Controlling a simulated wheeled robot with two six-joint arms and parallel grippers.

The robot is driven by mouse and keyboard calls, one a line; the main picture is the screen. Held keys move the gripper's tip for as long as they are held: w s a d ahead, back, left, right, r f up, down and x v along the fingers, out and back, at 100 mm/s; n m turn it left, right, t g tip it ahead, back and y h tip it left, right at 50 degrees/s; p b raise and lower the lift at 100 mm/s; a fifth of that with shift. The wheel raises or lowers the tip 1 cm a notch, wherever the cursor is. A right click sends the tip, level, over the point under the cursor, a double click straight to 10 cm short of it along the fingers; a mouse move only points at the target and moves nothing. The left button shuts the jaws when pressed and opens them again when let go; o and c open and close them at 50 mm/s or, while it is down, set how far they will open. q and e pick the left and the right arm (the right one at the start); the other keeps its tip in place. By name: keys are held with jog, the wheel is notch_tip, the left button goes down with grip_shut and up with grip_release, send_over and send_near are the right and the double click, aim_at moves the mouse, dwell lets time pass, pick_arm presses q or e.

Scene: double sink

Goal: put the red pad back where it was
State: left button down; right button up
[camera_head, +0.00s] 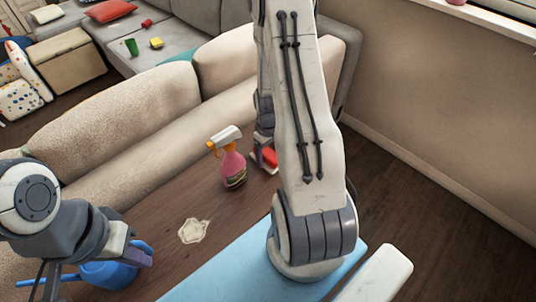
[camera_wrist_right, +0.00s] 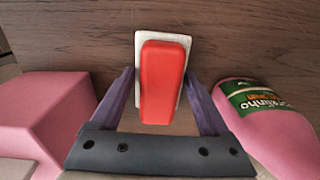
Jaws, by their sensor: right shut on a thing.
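The red pad (camera_wrist_right: 163,78) lies between the two fingers of my right gripper (camera_wrist_right: 160,75) in the right wrist view. A white rectangular piece shows around its far end; I cannot tell whether it is part of the pad or lies under it. In the head view the red pad (camera_head: 268,155) shows low over the wooden table, partly hidden by my right arm. My right gripper is shut on it. My left gripper (camera_head: 130,250) is by the blue watering can (camera_head: 112,272), seen edge-on, and its opening is unclear.
A pink spray bottle (camera_head: 232,165) stands close beside the red pad; it also shows in the right wrist view (camera_wrist_right: 265,120). A pink block (camera_wrist_right: 45,115) is on the other side. A pale stain (camera_head: 194,231) and light blue mat (camera_head: 220,268) are on the table.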

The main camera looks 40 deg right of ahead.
aim_at(268, 152)
jog(key=shift+f, duration=0.2)
jog(key=o, duration=1.1)
jog(key=shift+c, duration=0.2)
jog(key=shift+r, duration=0.1)
jog(key=shift+r, duration=0.1)
jog(key=shift+r, duration=0.25)
notch_tip(268, 152, up, 12)
jog(key=p, duration=0.1)
jog(key=shift+f, duration=0.2)
